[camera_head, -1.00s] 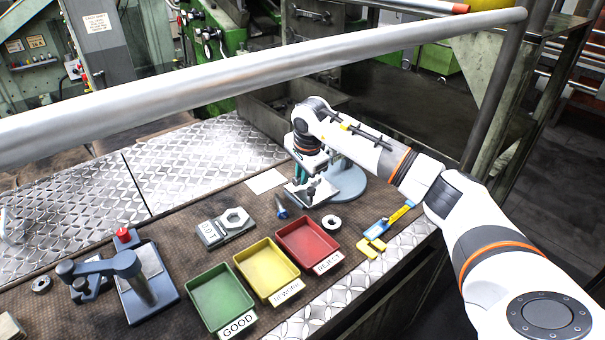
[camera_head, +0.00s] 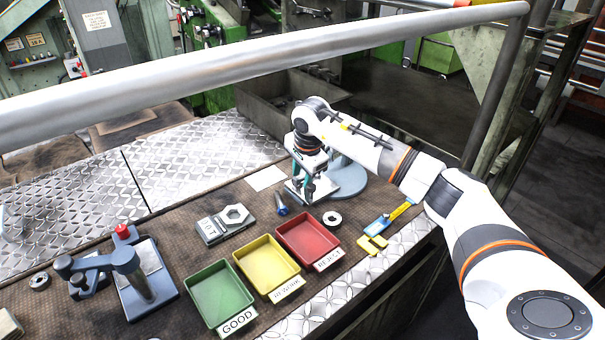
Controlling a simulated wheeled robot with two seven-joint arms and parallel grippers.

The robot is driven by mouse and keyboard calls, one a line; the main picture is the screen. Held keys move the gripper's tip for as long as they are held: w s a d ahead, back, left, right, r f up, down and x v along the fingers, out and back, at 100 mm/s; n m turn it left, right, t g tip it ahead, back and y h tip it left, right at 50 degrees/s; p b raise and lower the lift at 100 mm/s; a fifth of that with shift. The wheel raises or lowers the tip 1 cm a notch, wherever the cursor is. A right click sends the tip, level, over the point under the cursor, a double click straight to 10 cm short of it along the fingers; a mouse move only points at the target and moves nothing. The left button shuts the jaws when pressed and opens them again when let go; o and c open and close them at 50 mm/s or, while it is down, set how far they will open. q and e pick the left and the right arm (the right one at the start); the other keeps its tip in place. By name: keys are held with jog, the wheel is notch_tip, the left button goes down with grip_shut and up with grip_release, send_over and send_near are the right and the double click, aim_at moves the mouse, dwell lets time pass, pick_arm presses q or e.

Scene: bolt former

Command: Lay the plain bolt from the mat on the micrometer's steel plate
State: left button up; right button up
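A small bolt-like piece (camera_head: 282,210) with a blue end is on the brown mat (camera_head: 195,262), left of my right gripper (camera_head: 308,194). My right gripper points down in front of a blue-grey stand with a round base (camera_head: 348,183). Its fingers are small and partly overlap the stand, so their opening and any held bolt cannot be made out. At the left, a dark C-shaped frame with a red knob (camera_head: 122,232) stands by a blue base bearing a bright steel plate (camera_head: 151,257); it looks like the micrometer. No bolt is visible on that plate.
Green (camera_head: 220,294), yellow (camera_head: 266,266) and red (camera_head: 308,240) trays stand at the front. A grey rail (camera_head: 250,75) crosses above the bench.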

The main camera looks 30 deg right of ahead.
jog(key=shift+s, duration=0.1)
jog(key=b+v, duration=0.2)
jog(key=v, duration=1)
jog(key=shift+b, duration=0.3)
